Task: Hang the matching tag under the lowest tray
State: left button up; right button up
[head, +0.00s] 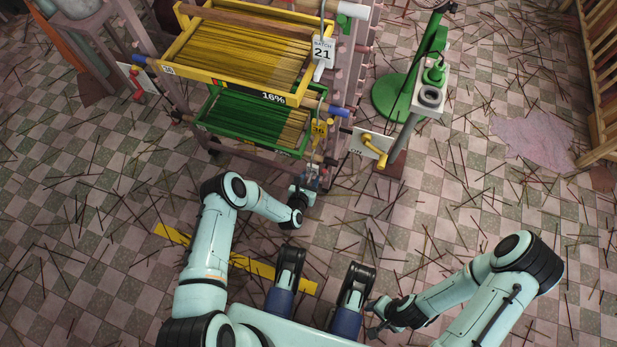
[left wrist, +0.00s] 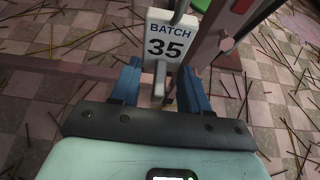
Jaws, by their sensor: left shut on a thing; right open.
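A white tag reading "BATCH 35" (left wrist: 165,40) is between the blue fingers of my left gripper (left wrist: 160,85), which is shut on it. A grey rod or hook overlaps the tag's top edge; I cannot tell whether they touch. In the head view my left gripper (head: 306,180) is just below the right end of the green tray (head: 204,121), the lowest tray I see. A yellow tag (head: 319,129) hangs at that tray's right end. A white "BATCH 21" tag (head: 322,50) hangs by the upper yellow tray (head: 185,74). My right gripper (head: 374,318) is open, low in the head view.
A crank plate with a yellow handle (head: 370,146) stands right of the trays. Beyond it is a green stand (head: 393,98). A plate with a red handle (head: 135,82) is on the left. Loose sticks litter the checkered floor, with a yellow strip (head: 245,264) nearer me.

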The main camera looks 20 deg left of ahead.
pick_arm(q)
jog(key=o, duration=1.4)
jog(key=shift+o, duration=0.2)
